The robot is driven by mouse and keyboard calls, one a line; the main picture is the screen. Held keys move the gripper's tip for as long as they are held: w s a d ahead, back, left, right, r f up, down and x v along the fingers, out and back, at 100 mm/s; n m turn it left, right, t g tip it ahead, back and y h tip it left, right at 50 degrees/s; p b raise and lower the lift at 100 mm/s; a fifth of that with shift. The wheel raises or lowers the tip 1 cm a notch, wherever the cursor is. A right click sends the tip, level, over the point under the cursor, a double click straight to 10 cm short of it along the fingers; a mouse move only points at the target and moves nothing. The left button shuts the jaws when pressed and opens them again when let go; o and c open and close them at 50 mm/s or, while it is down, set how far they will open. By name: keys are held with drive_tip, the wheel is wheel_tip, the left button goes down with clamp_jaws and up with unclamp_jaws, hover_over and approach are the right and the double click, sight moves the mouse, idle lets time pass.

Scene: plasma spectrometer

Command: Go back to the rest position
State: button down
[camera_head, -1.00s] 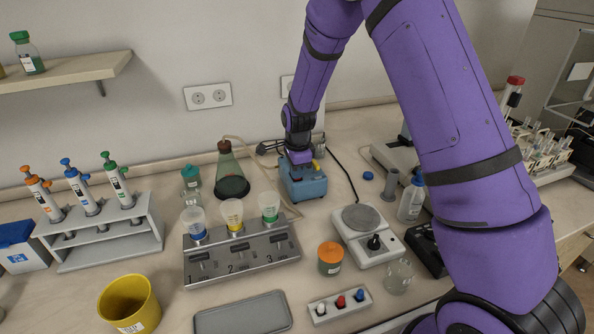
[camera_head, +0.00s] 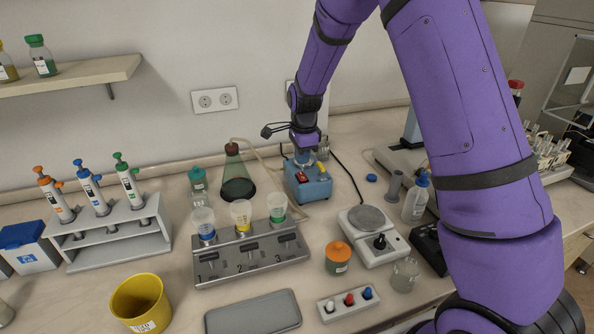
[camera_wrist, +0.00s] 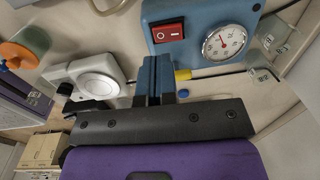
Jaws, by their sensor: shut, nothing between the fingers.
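My purple arm reaches over the bench from the right in the head view. My gripper (camera_head: 304,158) points down just above the blue pump box (camera_head: 309,187), which has a red switch and a yellow knob. In the wrist view the gripper fingers (camera_wrist: 155,75) are closed together with nothing between them. The pump box also shows in the wrist view (camera_wrist: 205,30), with its red rocker switch (camera_wrist: 168,33) and round gauge (camera_wrist: 223,42) beyond the fingertips. The fingers appear apart from the switch; exact clearance is hard to tell.
A flask (camera_head: 237,178) with a hose stands left of the pump. The three-place filter manifold (camera_head: 250,257), hot plate (camera_head: 385,246), wash bottle (camera_head: 415,200) and orange-lidded jar (camera_head: 338,260) stand in front. A pipette rack (camera_head: 115,245) is at left. A wall shelf (camera_head: 85,78) is upper left.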

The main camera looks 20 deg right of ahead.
wheel_tip(320, 180, up, 8)
drive_tip(key=s+d+r+n+t, duration=0.25)
drive_tip(key=s+r+n, duration=0.55)
drive_tip(key=s+r, duration=0.8)
drive_tip(key=s+d+r+n+t, duration=0.1)
drive_tip(key=s+n, duration=0.9)
drive_tip(key=s, duration=1.1)
drive_tip(key=shift+s+d+r+t, duration=0.15)
drive_tip(key=shift+d+r+t, duration=0.1)
drive_tip(key=shift+d+t, duration=0.3)
